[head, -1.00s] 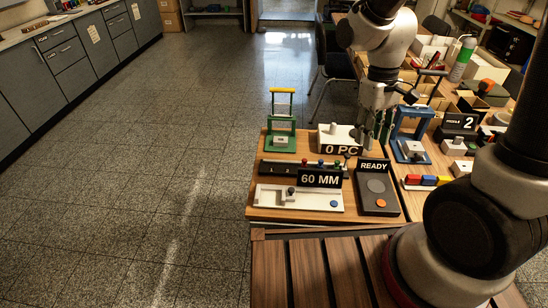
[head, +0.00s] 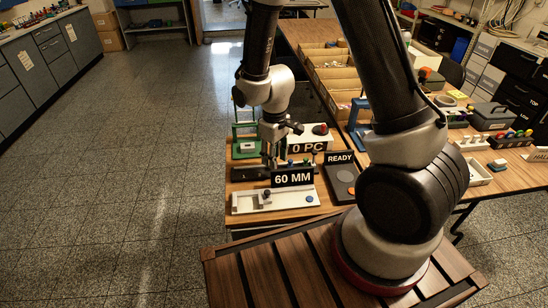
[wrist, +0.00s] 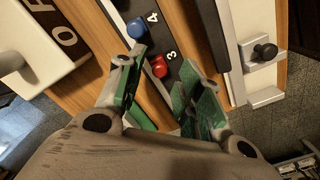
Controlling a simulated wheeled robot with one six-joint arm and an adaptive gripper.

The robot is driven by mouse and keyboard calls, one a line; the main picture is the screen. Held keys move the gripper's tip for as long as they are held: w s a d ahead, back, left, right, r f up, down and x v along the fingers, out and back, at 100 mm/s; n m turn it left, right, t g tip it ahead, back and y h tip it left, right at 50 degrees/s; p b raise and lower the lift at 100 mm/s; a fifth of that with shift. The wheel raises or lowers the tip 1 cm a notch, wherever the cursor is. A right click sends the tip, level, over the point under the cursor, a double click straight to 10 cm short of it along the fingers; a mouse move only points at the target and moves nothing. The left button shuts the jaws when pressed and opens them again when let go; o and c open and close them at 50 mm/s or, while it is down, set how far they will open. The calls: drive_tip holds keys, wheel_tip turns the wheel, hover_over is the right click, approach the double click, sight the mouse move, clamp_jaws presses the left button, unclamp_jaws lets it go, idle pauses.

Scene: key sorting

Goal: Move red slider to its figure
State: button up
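A red slider knob (wrist: 160,67) stands on a dark strip beside the figure 3 in the wrist view. A blue knob (wrist: 137,28) stands near the figure 4 (wrist: 152,17). My gripper (wrist: 157,72) is open, with green-faced fingers on either side of the red knob in the picture. I cannot tell whether they touch it or how high they are above it. In the head view, my gripper (head: 272,162) is over the dark slider rail (head: 243,173), behind the 60 MM sign (head: 292,178). The arm and sign partly hide the rail.
A white block with the 0 PC sign (head: 307,146) stands just behind the rail. A white base (head: 285,200) with a dark knob and blue button lies in front. A READY panel (head: 342,182) is to the right. A green frame (head: 246,132) stands behind.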

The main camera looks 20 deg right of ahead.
sight(259, 171)
drive_tip(key=shift+f, duration=0.35)
clamp_jaws()
drive_tip(key=shift+w+a, duration=0.2)
drive_tip(key=shift+a, duration=0.6)
drive_tip(key=shift+w+a, duration=0.15)
drive_tip(key=shift+a, duration=0.7)
drive_tip(key=shift+w+a, duration=0.2)
drive_tip(key=shift+a, duration=0.6)
unclamp_jaws()
